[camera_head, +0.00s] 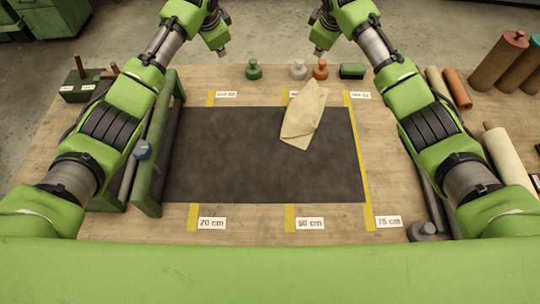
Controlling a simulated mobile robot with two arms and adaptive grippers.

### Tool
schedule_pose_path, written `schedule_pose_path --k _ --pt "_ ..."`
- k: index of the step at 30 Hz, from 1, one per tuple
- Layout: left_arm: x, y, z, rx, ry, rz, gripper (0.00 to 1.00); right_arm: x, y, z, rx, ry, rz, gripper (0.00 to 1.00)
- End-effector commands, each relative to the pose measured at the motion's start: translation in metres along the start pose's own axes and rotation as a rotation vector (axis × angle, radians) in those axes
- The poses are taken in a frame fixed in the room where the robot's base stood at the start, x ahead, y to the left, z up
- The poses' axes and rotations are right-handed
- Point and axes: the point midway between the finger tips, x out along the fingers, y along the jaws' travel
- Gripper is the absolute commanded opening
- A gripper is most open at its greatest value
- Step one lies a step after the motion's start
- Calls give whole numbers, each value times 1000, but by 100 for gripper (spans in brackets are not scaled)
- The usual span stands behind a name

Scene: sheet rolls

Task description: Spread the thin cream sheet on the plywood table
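The thin cream sheet (304,112) lies folded or bunched into a small irregular shape, over the upper right part of a dark mat (235,160) and a little past its far edge. The plywood table (330,228) shows around the mat. My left gripper (222,50) is beyond the table's far edge, left of the sheet and apart from it. My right gripper (319,48) is also beyond the far edge, above the sheet in the picture and apart from it. Both are small and partly hidden by my arms, so their finger opening is unclear.
Weights (254,70) and a green block (352,71) stand along the far edge. A green frame (148,190) stands at the mat's left. Rolls (508,155) lie at the right. Yellow tapes (290,217) with length labels mark the near side. Most of the mat is clear.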

Motion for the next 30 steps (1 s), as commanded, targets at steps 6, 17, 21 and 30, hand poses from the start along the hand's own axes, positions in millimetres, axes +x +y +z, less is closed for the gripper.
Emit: schedule_pose_path --k 6,17,21,30 --pt "6 -10 -7 -1 6 -7 0 6 10 -7 1 6 8 0" --pt "7 -12 -8 0 7 -9 0 7 12 -8 0 7 9 0" --pt "7 -12 -8 0 6 -9 0 7 12 -8 0 6 9 0" --pt "19 -19 -13 -2 6 -8 0 19 19 -13 1 6 8 0"
